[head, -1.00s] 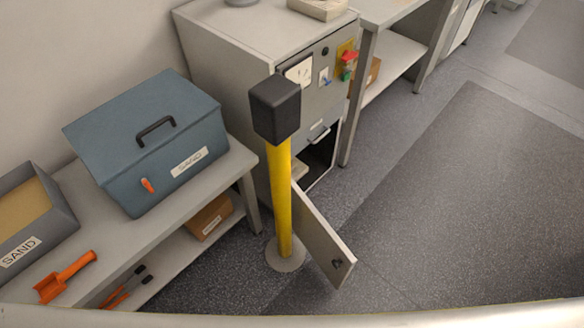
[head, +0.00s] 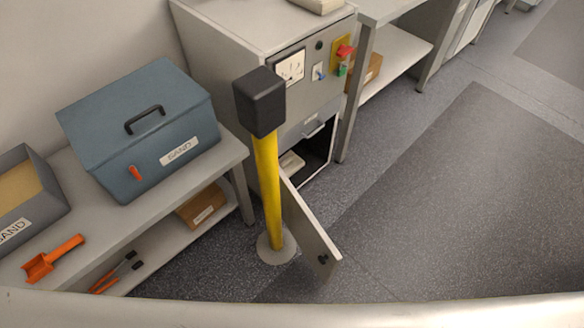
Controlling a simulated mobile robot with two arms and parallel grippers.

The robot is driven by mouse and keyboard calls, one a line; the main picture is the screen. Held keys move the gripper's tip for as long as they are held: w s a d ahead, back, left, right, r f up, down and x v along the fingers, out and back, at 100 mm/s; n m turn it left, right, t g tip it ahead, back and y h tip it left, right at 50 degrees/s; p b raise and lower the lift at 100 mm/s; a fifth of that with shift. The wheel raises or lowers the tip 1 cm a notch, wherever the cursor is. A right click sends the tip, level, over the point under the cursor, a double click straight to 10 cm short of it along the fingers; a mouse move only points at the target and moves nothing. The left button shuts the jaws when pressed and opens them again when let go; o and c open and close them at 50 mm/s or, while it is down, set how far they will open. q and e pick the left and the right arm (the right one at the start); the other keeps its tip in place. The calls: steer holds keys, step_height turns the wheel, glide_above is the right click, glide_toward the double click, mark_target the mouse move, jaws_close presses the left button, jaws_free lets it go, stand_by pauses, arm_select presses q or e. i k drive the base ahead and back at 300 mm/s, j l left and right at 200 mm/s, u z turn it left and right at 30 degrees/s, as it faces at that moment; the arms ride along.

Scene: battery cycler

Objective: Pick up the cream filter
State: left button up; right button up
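A small pale, cream-coloured block (head: 292,163) lies inside the open lower compartment of the grey cabinet. It is partly hidden by the yellow post and the compartment edge, and I cannot tell for sure whether it is the cream filter. Another pale object (head: 318,4) sits on top of the cabinet, cut off by the top edge of the view. Neither of my grippers is in view.
A yellow post (head: 267,185) with a black head stands before the cabinet (head: 225,62). The cabinet's door (head: 312,228) hangs open into the floor space. A bench (head: 228,165) with a blue sand box (head: 140,128) is at left. Floor to the right is clear.

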mark_target(290, 163)
steer(key=k+l+u, duration=0.1)
steer(key=l+u, duration=0.35)
steer(key=l, duration=2.25)
steer(key=i+l+u, duration=0.15)
steer(key=i+l, duration=0.2)
steer(key=i+l+u, duration=0.15)
steer(key=i+l, duration=0.15)
steer(key=l, duration=0.15)
steer(key=i+l+u, duration=0.15)
steer(key=i+l, duration=0.15)
steer(key=l, duration=0.15)
